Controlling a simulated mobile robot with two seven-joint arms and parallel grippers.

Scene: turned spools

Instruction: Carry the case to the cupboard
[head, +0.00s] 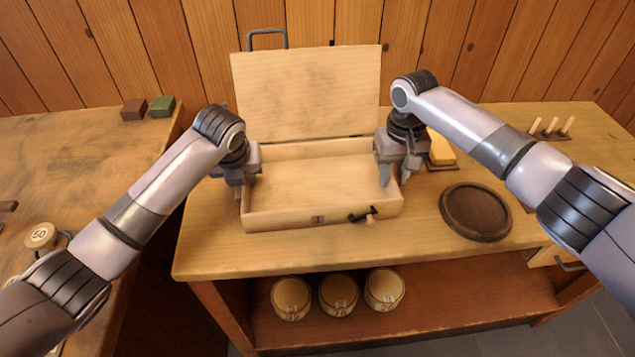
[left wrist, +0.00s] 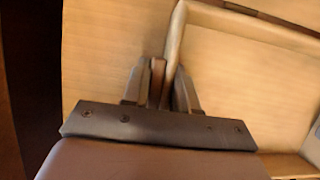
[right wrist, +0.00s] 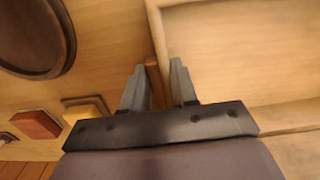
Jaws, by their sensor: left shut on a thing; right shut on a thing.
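The case (head: 315,190) is a shallow pale wooden box, empty inside, lying on the light wooden table with its lid (head: 306,92) raised at the back. A dark latch (head: 362,214) is at its front edge. My left gripper (head: 243,188) is shut on the case's left side; in the left wrist view its fingers (left wrist: 165,85) straddle the side wall. My right gripper (head: 394,174) is shut on the right side; its fingers (right wrist: 160,82) straddle that wall in the right wrist view. I cannot make out a cupboard for certain.
A round dark tray (head: 475,211) lies right of the case, with a yellow block (head: 441,150) and pegs (head: 551,127) behind. Several spools (head: 338,294) stand on the shelf below. A second table (head: 85,160) at left holds two small blocks (head: 147,108). A plank wall closes the back.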

